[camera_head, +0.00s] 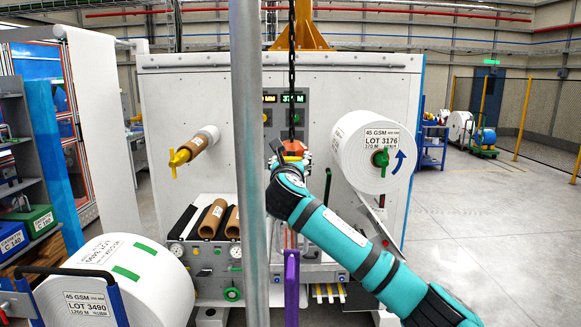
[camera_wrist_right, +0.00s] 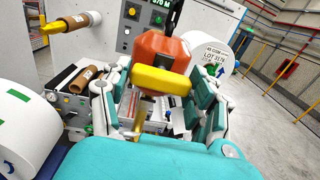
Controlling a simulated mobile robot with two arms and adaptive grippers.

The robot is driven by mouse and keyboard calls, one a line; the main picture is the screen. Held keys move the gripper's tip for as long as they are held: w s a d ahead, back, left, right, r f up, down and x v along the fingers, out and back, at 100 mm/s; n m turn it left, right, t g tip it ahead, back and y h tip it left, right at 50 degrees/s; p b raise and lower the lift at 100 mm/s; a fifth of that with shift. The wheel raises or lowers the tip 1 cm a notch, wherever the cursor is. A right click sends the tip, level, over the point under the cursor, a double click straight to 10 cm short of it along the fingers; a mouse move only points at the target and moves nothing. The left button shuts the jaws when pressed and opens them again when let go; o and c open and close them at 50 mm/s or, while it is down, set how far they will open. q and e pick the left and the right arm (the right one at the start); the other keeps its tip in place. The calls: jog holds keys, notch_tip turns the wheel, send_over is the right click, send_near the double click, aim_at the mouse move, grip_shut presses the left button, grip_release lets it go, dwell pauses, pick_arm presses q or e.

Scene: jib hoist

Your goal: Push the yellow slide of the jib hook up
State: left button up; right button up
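The jib hook is an orange block (camera_head: 296,147) hanging on a dark chain (camera_head: 292,60) in the middle of the head view. In the right wrist view the orange block (camera_wrist_right: 160,50) fills the upper middle. Its yellow slide (camera_wrist_right: 161,81) lies across the block's lower front; in the head view it is mostly hidden by my gripper. My right gripper (camera_wrist_right: 160,100) is at the hook, with one finger on each side of the slide. The fingers stand wide apart; I cannot tell whether they touch it. My left gripper is not in view.
A grey post (camera_head: 249,180) stands left of the hook. A white roll (camera_head: 378,152) on the machine is to the right, and a large roll (camera_head: 115,285) stands front left. A purple upright piece (camera_head: 291,290) is below the hook. Floor at right is clear.

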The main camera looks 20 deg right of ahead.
jog(key=o, duration=0.3)
jog(key=shift+s+a, duration=0.1)
jog(key=shift+s, duration=0.05)
jog(key=v, duration=1.2)
jog(key=shift+r, duration=0.1)
